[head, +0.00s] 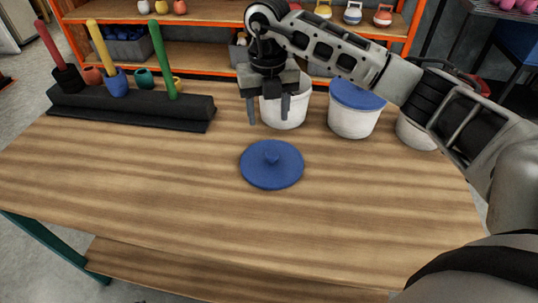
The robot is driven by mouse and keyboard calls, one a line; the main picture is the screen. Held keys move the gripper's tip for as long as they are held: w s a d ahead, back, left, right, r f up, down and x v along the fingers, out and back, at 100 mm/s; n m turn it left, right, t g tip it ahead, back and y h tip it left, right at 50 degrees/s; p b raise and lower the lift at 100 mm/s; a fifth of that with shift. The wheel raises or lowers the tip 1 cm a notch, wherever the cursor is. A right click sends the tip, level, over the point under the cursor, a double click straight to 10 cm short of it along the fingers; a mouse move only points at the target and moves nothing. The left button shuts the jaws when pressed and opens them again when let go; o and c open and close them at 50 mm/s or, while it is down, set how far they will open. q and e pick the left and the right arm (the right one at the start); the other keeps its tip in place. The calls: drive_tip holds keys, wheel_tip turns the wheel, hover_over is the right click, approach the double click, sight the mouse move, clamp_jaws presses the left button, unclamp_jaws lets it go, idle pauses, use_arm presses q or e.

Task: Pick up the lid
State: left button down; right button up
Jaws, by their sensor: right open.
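A round blue lid (272,164) with a small knob in its middle lies flat on the wooden table (150,190). My right gripper (268,110) is open and points down, with nothing between its fingers. In the picture it is above the lid, in front of an open white bucket (290,112) that it partly hides. I cannot tell exactly how high its fingertips are over the table. My left gripper is not in view.
A white bucket with a blue lid (357,95) stands right of the open one. Another white bucket (415,130) is partly behind my right arm. A black rack (130,110) with coloured handles stands at the back left. The front and left of the table are clear.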

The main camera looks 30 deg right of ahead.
hover_over(272, 153)
drive_tip(key=f, duration=0.6)
drive_tip(key=shift+w+a+f, duration=0.25)
drive_tip(key=shift+w+a, duration=0.05)
drive_tip(key=shift+w, duration=0.05)
drive_tip(key=f, duration=0.1)
drive_tip(key=f+p, duration=0.1)
drive_tip(key=f, duration=0.2)
drive_tip(key=shift+s+d+f, duration=0.1)
drive_tip(key=shift+s+d, duration=0.2)
drive_tip(key=shift+s, duration=0.05)
drive_tip(key=shift+f, duration=0.55)
drive_tip(key=c, duration=1)
